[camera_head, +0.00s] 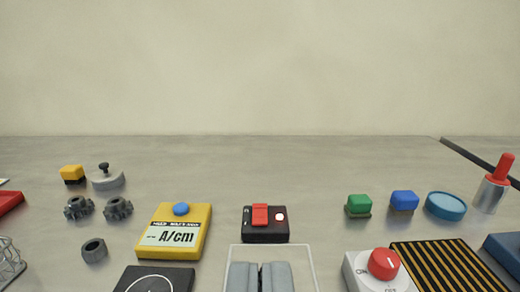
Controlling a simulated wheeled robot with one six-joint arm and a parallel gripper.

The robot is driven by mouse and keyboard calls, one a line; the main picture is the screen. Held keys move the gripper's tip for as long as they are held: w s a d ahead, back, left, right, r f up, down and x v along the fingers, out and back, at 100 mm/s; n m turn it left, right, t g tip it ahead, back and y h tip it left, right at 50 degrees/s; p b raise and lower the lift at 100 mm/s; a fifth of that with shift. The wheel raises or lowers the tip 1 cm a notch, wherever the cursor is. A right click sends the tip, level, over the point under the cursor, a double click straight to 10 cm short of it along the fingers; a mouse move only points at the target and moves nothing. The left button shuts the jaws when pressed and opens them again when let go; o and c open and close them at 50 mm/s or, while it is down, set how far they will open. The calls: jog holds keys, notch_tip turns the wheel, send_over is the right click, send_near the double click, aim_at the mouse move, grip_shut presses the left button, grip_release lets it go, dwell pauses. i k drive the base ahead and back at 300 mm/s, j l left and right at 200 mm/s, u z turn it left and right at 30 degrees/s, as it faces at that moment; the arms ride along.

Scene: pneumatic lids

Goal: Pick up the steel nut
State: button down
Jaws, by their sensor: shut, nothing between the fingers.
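A dark grey steel nut (94,250) lies on the grey table at the lower left, its hole facing partly toward me. It is left of the yellow meter and below two dark gears.
Around the nut are two gears (97,208), a yellow meter (174,231), a black plate (153,280) and a wire basket (9,263). A red-switch box (265,224) stands ahead of my gripper. At right are a red knob box (381,271) and a striped plate (447,267).

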aim_at(95, 249)
jog(key=k, duration=0.9)
